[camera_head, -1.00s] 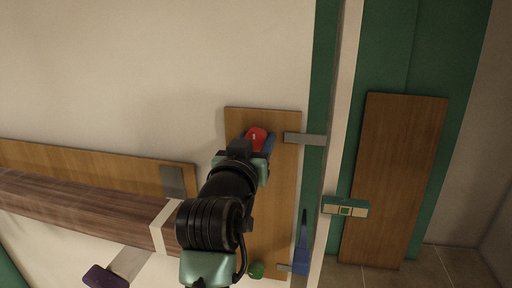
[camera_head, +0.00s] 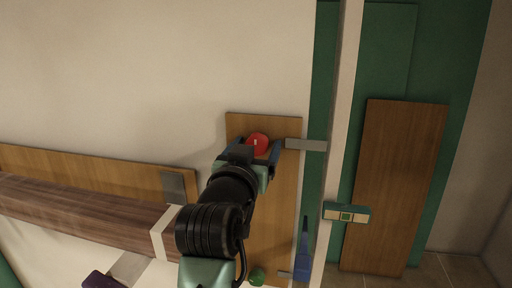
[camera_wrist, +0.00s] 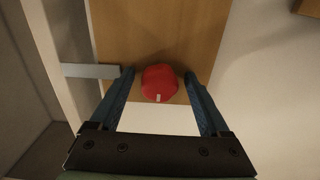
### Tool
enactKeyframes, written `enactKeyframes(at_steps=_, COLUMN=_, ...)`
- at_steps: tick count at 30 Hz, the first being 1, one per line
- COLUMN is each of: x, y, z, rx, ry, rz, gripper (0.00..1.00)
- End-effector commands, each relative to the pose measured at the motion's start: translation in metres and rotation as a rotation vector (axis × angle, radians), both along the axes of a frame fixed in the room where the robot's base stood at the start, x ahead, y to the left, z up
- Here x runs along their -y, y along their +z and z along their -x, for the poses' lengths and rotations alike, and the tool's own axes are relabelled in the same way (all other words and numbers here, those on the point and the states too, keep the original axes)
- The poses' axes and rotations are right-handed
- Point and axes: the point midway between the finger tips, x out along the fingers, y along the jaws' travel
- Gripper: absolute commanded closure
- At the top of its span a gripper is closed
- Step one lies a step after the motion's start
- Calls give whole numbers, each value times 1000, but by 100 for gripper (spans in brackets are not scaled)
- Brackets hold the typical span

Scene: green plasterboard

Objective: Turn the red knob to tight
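The red knob (camera_head: 258,143) sits near the upper end of an upright wooden board (camera_head: 284,190). It carries a small white mark. In the wrist view the red knob (camera_wrist: 160,83) lies between the tips of my gripper's two blue fingers, with a visible gap on each side. My gripper (camera_head: 258,151) is open around the knob; in the wrist view my gripper (camera_wrist: 160,80) shows both fingers spread. The white mark is at the lower edge of the knob in the wrist view. I cannot tell how deep the fingers reach along the knob.
A grey metal strip (camera_head: 306,144) sticks out right of the knob. A brown beam (camera_head: 80,215) lies left. A green-framed block (camera_head: 346,213) is on the white post.

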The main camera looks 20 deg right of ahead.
Motion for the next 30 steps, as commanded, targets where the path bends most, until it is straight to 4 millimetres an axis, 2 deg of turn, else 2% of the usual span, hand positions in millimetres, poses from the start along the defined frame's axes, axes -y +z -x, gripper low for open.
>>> enactKeyframes(at_steps=7, x=-1, y=1, z=2, rx=2, ry=0, rz=2, gripper=20)
enactKeyframes(at_steps=11, x=-8, y=1, z=12, rx=3, ry=1, rz=3, gripper=20)
enactKeyframes(at_steps=24, x=-56, y=-1, z=82, rx=2, ry=2, rz=1, gripper=20)
enactKeyframes(at_steps=30, x=-69, y=0, z=102, rx=0, ry=1, rz=0, gripper=20)
